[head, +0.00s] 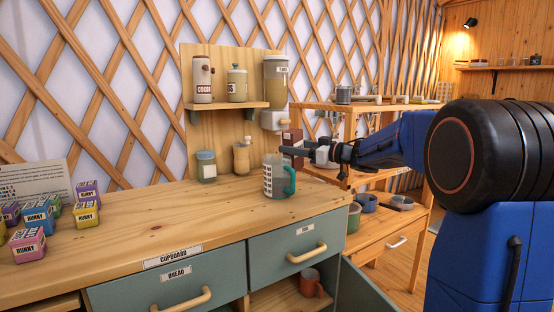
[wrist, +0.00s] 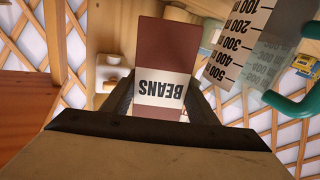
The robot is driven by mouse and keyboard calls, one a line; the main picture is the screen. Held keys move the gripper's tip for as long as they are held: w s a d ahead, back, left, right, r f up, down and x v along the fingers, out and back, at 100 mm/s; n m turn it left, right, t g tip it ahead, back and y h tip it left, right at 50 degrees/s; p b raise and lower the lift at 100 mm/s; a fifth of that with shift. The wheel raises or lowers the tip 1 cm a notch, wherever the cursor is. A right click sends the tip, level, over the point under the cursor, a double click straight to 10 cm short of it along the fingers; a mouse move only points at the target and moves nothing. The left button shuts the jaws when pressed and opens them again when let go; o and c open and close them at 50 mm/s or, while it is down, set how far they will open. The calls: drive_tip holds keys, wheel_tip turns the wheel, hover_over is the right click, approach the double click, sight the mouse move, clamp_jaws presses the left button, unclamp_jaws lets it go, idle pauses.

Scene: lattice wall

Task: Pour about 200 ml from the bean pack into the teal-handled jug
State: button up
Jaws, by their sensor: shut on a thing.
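The bean pack (wrist: 160,65), dark red-brown with a white BEANS label, is between my gripper's fingers in the wrist view. In the head view the pack (head: 292,138) shows small above the counter, roughly upright. My gripper (head: 298,152) is shut on it, just above and right of the jug's rim. The jug (head: 272,177) is clear with dark measure marks and a teal handle, and stands upright on the counter. In the wrist view the jug (wrist: 237,45) is right of the pack, apart from it. The pack's opening and the jug's contents cannot be made out.
A shelf (head: 235,106) above holds a cocoa canister (head: 203,80), another jar and a dispenser (head: 275,80). Several RUNNY boxes (head: 85,213) sit at left. The counter's middle is clear.

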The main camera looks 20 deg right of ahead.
drive_tip(key=shift+w+d+f+m, duration=0.65)
drive_tip(key=shift+d+f+m, duration=0.1)
drive_tip(key=shift+f, duration=0.15)
drive_tip(key=shift+r, duration=0.15)
